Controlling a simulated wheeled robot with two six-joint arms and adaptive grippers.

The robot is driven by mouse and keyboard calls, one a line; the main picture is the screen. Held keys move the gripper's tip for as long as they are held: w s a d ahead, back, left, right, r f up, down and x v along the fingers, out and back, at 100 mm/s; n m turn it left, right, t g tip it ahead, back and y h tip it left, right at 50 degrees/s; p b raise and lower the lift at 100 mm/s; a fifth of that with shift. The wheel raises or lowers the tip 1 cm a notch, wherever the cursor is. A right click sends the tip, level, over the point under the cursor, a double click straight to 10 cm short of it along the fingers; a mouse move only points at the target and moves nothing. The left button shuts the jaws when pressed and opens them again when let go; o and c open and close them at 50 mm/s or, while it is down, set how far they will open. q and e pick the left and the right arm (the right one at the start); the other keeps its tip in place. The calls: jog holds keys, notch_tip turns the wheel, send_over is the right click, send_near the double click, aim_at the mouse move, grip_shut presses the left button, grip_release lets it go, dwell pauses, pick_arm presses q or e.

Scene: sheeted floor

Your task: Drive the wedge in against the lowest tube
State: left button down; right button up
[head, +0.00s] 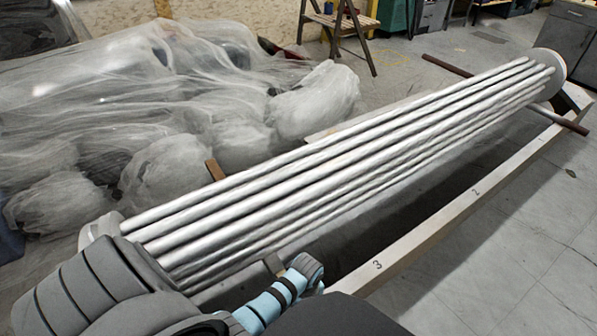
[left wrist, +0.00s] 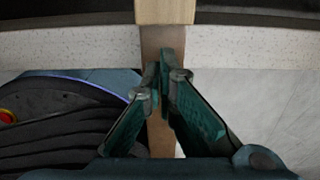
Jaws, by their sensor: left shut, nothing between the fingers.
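The bundle of long silvery tubes (head: 330,165) runs diagonally across the head view, from near left to far right. The lowest tubes are on its near right side. In the left wrist view a light wooden block, seemingly the wedge (left wrist: 165,11), lies on a brown crossbar (left wrist: 160,135). Its far part is cut off by the frame. My left gripper (left wrist: 163,68) is shut and empty over the crossbar. Its fingertips appear short of the block's near end, with a gap in the picture.
A pale beam marked 2 and 3 (head: 440,222) runs along the right of the tubes. A rusty bar (head: 447,66) crosses at the far end. Plastic-draped heaps (head: 190,110) lie on the left. The tiled floor (head: 490,270) on the right is clear.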

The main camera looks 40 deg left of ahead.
pick_arm(q)
jog(key=shift+w+a, duration=0.25)
jog(key=shift+a, duration=0.65)
pick_arm(e)
jog(key=shift+w+a, duration=0.25)
jog(key=shift+w, duration=0.35)
